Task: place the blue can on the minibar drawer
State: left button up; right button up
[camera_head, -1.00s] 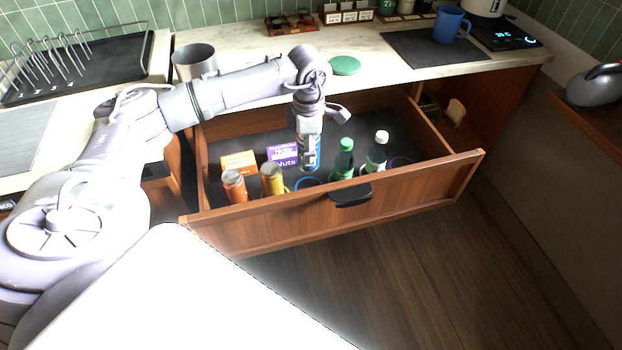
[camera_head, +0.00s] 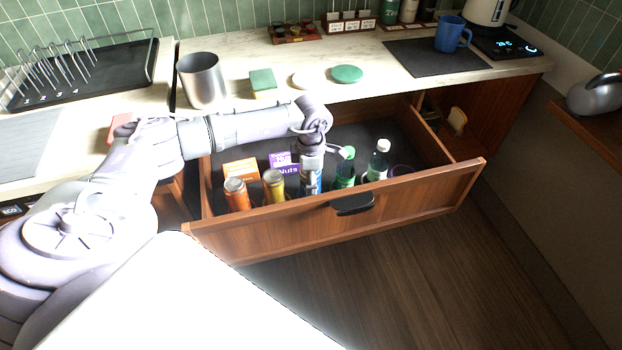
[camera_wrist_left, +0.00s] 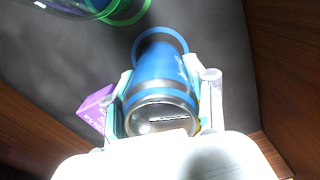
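The blue can (camera_wrist_left: 163,72) is between the two fingers of my left gripper (camera_head: 311,180), which is shut on it. In the left wrist view its silver lid faces the camera, and its far end lies at a blue ring (camera_wrist_left: 178,36) on the dark drawer floor. I cannot tell whether the can touches the floor. In the head view the can is mostly hidden by the fingers. The open minibar drawer (camera_head: 400,212) holds it between a yellow-orange can (camera_head: 274,188) and a green bottle (camera_head: 345,168). My right gripper is not in view.
The drawer also holds an orange can (camera_head: 237,195), a white-capped bottle (camera_head: 379,160), an orange box (camera_head: 240,171) and a purple nuts box (camera_head: 284,162). The drawer's front wall stands close to the gripper. A metal cup (camera_head: 203,82) and a green sponge (camera_head: 263,83) are on the counter.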

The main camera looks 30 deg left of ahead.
pick_arm(q)
jog(key=o, duration=0.4)
jog(key=shift+o, duration=0.2)
jog(key=shift+r, duration=0.15)
notch_tip(320, 180, up, 12)
jog(key=shift+b, duration=0.4)
